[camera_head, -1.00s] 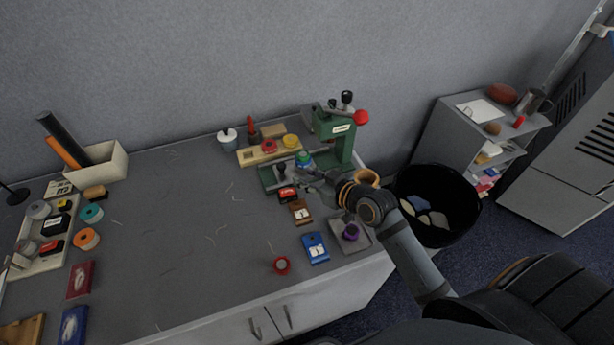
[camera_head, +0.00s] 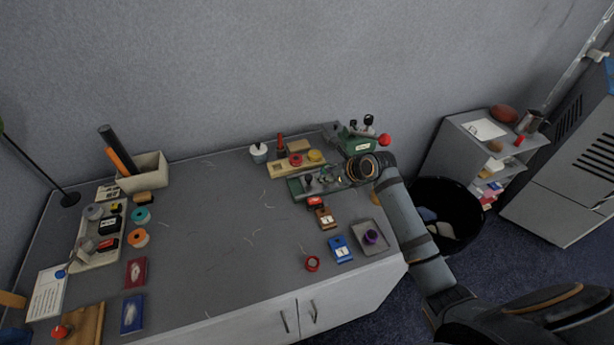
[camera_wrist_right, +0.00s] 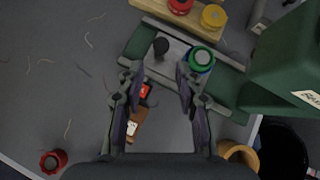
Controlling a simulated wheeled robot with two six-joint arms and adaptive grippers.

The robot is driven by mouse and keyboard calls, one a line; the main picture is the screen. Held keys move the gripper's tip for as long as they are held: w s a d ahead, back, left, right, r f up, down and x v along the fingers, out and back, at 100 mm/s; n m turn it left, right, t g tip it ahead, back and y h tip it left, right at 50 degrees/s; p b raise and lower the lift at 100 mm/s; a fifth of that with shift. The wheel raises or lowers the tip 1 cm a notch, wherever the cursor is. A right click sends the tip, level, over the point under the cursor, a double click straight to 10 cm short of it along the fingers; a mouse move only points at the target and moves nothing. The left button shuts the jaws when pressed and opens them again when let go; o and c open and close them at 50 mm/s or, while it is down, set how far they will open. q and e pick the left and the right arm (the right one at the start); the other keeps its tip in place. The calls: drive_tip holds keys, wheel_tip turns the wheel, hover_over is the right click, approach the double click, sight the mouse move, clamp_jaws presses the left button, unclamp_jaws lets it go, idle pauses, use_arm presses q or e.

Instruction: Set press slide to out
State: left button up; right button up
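The green press (camera_head: 360,146) stands at the table's back right, with a red-ended lever. Its grey slide lies on a green base, which also shows in the wrist view (camera_wrist_right: 137,42). A black knob (camera_wrist_right: 160,46) rises from the slide's left part; the knob also shows in the head view (camera_head: 308,179). No contact is visible. My left gripper is not in view.
A wooden rack (camera_head: 292,166) with red and yellow round pieces stands behind the press base. A black bin (camera_head: 456,231) stands right of the table. The table's middle is mostly clear.

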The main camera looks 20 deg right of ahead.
sight(309, 177)
drive_tip(key=shift+m, duration=0.4)
drive_tip(key=x, duration=1)
drive_tip(key=shift+w+f, duration=0.25)
clamp_jaws()
